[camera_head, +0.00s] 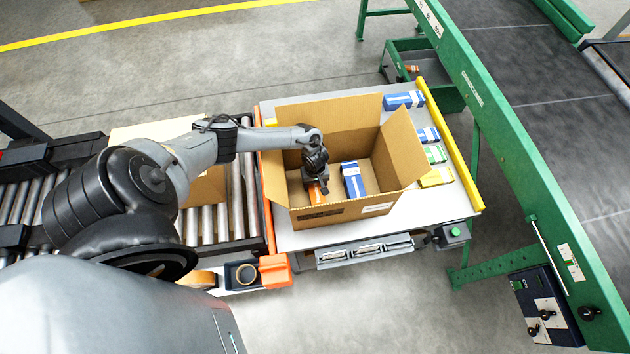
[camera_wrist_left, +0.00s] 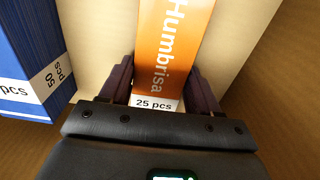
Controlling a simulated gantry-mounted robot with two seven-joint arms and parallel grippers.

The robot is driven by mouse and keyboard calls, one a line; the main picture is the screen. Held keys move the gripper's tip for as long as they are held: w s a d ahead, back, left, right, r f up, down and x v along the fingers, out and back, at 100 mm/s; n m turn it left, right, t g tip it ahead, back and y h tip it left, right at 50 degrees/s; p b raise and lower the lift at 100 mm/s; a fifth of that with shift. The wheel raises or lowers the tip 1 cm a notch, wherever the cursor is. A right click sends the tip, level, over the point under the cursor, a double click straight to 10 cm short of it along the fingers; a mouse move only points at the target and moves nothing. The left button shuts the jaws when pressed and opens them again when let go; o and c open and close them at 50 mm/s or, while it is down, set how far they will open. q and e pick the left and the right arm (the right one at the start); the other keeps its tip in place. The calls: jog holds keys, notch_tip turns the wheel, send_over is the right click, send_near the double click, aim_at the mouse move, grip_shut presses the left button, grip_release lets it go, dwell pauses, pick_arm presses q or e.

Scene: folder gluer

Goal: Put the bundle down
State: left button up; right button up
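The orange bundle (camera_head: 317,194), marked "Humbrisa" and "25 pcs", is inside the open cardboard box (camera_head: 345,214), toward its left side. It also shows in the left wrist view (camera_wrist_left: 172,50). My left gripper (camera_head: 316,184) reaches down into the box above it. I cannot tell whether the orange bundle touches the box floor. My right gripper is not in view.
The box's flaps stand open on a light table (camera_head: 440,205). Several bundles lie right of the box, including a blue one (camera_head: 403,100) and a yellow one (camera_head: 435,177). A yellow rail (camera_head: 449,145) and green conveyor (camera_head: 500,130) bound the right. A roller conveyor (camera_head: 205,225) lies left.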

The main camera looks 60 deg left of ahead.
aim_at(315, 185)
pick_arm(q)
jog(key=o, duration=0.4)
jog(key=shift+c, duration=0.2)
notch_tip(315, 185, up, 12)
jog(key=p, duration=0.5)
jog(key=shift+r, duration=0.1)
jog(key=shift+r, duration=0.1)
